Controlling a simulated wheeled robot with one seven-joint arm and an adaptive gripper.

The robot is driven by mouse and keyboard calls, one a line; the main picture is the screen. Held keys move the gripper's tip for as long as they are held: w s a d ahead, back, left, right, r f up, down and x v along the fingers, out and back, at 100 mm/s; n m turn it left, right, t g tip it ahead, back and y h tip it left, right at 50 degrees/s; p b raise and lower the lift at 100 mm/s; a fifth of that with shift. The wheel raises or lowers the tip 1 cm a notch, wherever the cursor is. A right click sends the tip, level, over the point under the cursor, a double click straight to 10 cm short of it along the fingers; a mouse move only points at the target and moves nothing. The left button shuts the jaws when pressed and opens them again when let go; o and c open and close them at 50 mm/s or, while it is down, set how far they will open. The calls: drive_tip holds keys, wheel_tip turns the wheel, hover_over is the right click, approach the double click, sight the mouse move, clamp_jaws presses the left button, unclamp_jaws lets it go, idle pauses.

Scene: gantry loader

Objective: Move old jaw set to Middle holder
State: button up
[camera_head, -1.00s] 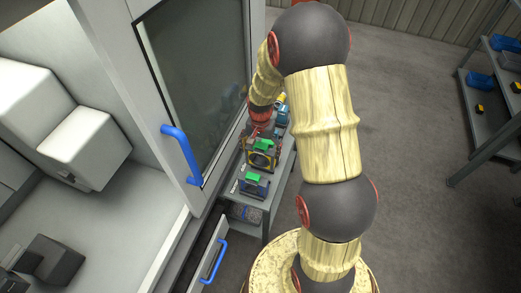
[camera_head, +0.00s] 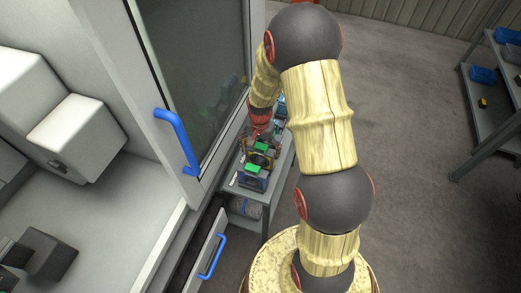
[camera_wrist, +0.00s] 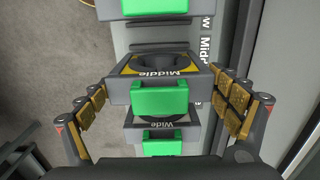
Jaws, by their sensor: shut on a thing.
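The old jaw set (camera_wrist: 162,69) is a grey block with a dark round opening, a yellow face marked "Middle" and a green tab (camera_wrist: 160,97). In the wrist view it sits between the two fingers of my gripper (camera_wrist: 162,88), which is shut on its sides. In the head view its green tab (camera_head: 262,147) shows just below my gripper (camera_head: 260,132), over the cart. Part of a "Mid" label (camera_wrist: 205,50) shows at the right, by the Middle holder. The holder itself is mostly hidden; I cannot tell whether the jaw set touches it.
Another jaw set marked "Wide" (camera_wrist: 160,126), with a green tab, stands close by on the grey cart (camera_head: 280,170). A further green-tabbed piece (camera_wrist: 155,7) is at the top of the wrist view. The machine door with a blue handle (camera_head: 177,140) stands close to the cart's left side.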

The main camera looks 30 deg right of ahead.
drive_tip(key=shift+f, duration=0.3)
drive_tip(key=shift+f+b, duration=0.45)
drive_tip(key=shift+f, duration=0.1)
idle(0.7)
drive_tip(key=o, duration=1.4)
wheel_tip(320, 180, up, 12)
wheel_tip(320, 180, up, 7)
drive_tip(key=p, duration=0.5)
idle(0.5)
